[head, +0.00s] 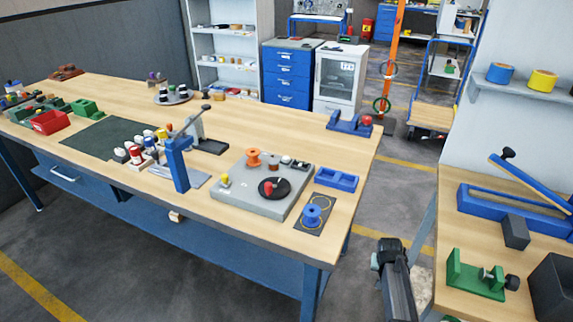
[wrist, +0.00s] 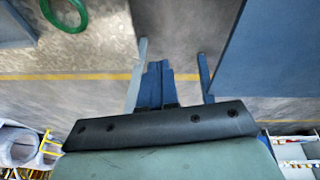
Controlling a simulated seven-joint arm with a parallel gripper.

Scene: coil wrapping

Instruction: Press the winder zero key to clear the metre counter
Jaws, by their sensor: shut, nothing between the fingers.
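The winder is a grey flat unit (head: 245,200) on the main workbench. It carries an orange spool (head: 253,157), a black disc with a red knob (head: 272,187), a yellow-topped post (head: 225,180) and small dark parts (head: 294,162) at its back right corner. I cannot tell which small part is the zero key or the metre counter. My gripper's two blue fingers (wrist: 159,68) are shut together and empty in the wrist view, over the floor. In the head view my dark arm end (head: 395,278) is in the gap right of the workbench, well apart from the winder.
A blue spool (head: 312,213) on a dark mat and a blue tray (head: 337,180) sit right of the winder. A blue upright post (head: 178,163) stands to its left. A second bench (head: 450,195) with blue and green fixtures is at the right. Floor shows between the benches.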

